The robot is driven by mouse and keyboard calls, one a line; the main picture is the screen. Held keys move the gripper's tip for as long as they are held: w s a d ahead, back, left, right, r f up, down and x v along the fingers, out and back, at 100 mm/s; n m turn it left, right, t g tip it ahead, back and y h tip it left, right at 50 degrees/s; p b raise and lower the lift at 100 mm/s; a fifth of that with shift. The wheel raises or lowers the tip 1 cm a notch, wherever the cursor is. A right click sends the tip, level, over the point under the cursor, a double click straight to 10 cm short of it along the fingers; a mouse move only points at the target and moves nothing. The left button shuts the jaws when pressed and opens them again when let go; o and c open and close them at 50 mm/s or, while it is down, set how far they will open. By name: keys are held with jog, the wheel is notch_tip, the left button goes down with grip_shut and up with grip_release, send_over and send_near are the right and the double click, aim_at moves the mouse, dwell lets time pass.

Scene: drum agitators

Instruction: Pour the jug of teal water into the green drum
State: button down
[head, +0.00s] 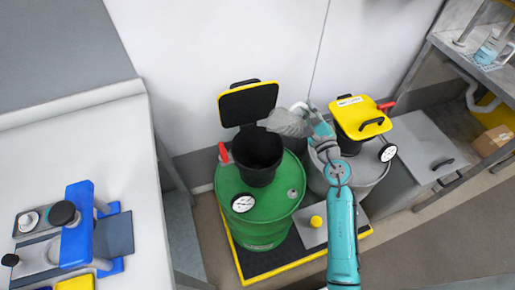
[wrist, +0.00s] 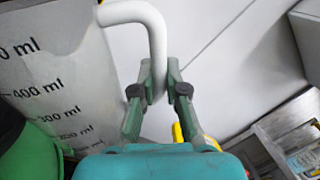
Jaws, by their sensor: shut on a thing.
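The green drum (head: 258,212) stands on a black, yellow-edged platform. A black funnel (head: 257,152) sits on its top, with its yellow-rimmed lid (head: 248,103) raised behind. My gripper (head: 318,128) is to the right of the funnel, shut on the white handle (wrist: 157,50) of a translucent grey jug. The jug (head: 286,123) appears tilted, its body pointing left beside the funnel's upper right edge. Its wall (wrist: 48,65) with ml marks fills the left of the wrist view. I see no teal water in it. Whether anything is flowing out cannot be told.
A grey drum (head: 345,172) with a shut yellow lid (head: 361,118) stands right of the green drum, partly behind my arm. A metal shelf (head: 475,68) at the far right holds another jug (head: 487,50). A white counter (head: 110,150) with a blue device is at left.

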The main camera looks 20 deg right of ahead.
jog(key=shift+d+r+m, duration=0.35)
jog(key=shift+r+m, duration=0.05)
jog(key=shift+m, duration=0.2)
jog(key=shift+d+f+m, duration=0.1)
jog(key=shift+d+m, duration=0.05)
jog(key=shift+m, duration=0.15)
jog(key=d+f+m+g+b, duration=0.1)
jog(key=d+f+m, duration=0.3)
jog(key=f, duration=1.2)
jog(key=shift+w+f+m+g+h+b, duration=0.2)
jog(key=shift+w+m+g+h+b, duration=0.15)
jog(key=shift+m, duration=1.45)
jog(key=shift+s+d, duration=0.1)
